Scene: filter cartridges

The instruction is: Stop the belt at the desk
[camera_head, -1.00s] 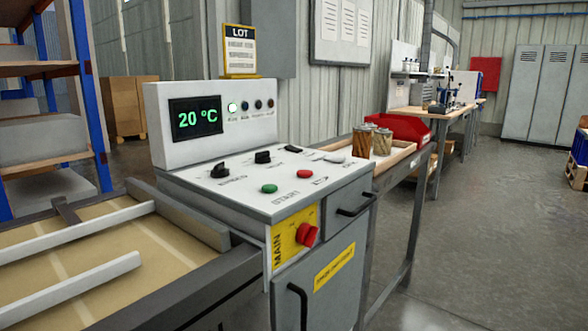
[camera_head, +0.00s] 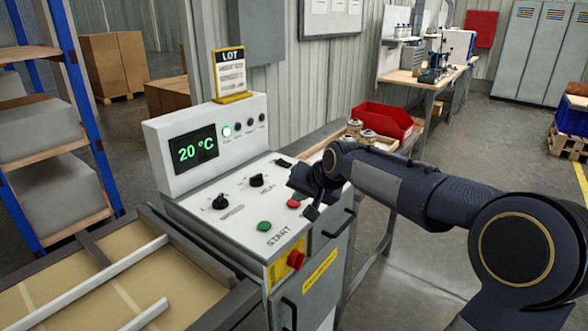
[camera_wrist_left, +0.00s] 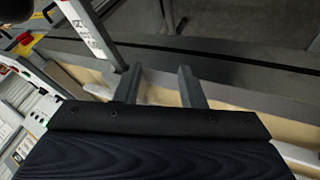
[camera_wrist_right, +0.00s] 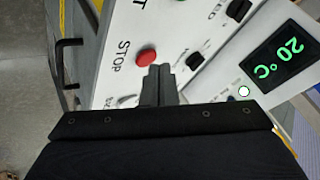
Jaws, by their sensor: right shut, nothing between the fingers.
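The control desk (camera_head: 215,228) has a sloped white top with a red STOP button (camera_head: 293,204) and a green START button (camera_head: 264,226). My right gripper (camera_head: 311,212) is shut and empty, just beside the red button. In the right wrist view, its closed fingertips (camera_wrist_right: 158,70) lie close to the red button (camera_wrist_right: 146,57), beside the STOP lettering; I cannot tell whether they touch it. The belt (camera_head: 65,300), tan with white rails, runs at the lower left. My left gripper (camera_wrist_left: 160,80) shows only in the left wrist view, with its fingers apart and empty, above the belt.
Black knobs (camera_head: 256,180) and a 20 °C display (camera_head: 194,148) are on the desk. A red MAIN switch (camera_head: 296,259) sticks out of its front. A red bin (camera_head: 384,121) and canisters (camera_head: 355,126) stand behind. Shelving (camera_head: 45,130) is at the left.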

